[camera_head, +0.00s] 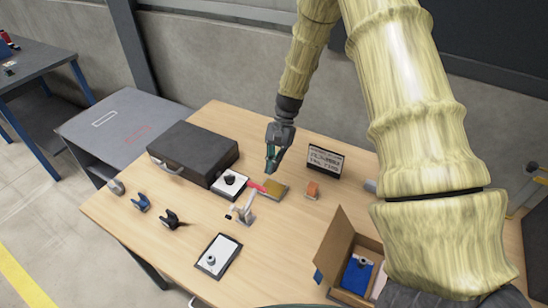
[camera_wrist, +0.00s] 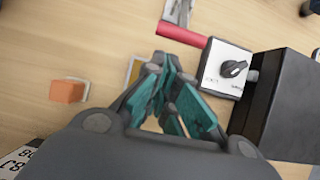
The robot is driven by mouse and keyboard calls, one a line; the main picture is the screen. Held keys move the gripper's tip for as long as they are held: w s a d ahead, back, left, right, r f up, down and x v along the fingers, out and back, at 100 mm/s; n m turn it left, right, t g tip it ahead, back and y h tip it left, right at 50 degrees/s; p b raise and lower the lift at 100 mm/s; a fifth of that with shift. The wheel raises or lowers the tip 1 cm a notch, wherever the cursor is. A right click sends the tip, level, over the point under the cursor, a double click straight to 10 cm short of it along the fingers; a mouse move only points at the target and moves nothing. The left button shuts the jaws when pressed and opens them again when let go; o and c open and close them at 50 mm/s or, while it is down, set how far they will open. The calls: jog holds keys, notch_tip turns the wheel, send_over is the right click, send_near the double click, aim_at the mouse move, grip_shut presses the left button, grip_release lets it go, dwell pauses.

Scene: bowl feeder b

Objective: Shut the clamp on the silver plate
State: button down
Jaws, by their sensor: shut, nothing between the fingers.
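The clamp (camera_head: 245,208) is a small silver and white device on the wooden table, with a red handle (camera_head: 270,186) lying low and pointing right. In the wrist view the red handle (camera_wrist: 182,35) shows at the top, joined to silver metal (camera_wrist: 178,12) that the frame edge cuts off. I cannot clearly tell a separate silver plate from the clamp's metal. My gripper (camera_head: 271,160) hangs above the table, just behind the red handle and apart from it. Its teal fingers (camera_wrist: 167,68) are shut and empty. A gold square plate (camera_head: 276,190) lies beside the handle, partly hidden in the wrist view.
A white box with a black knob (camera_head: 230,182) and a black case (camera_head: 193,152) stand left of the clamp. An orange block (camera_head: 312,190) and a display (camera_head: 325,161) stand to the right.

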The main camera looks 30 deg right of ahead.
jog(key=shift+p+x, duration=0.95)
jog(key=shift+x, duration=2)
jog(key=shift+w+r, duration=0.1)
jog(key=shift+r, duration=0.05)
jog(key=shift+a+r+h, duration=0.15)
jog(key=shift+r+h, duration=0.1)
jog(key=shift+h, duration=0.05)
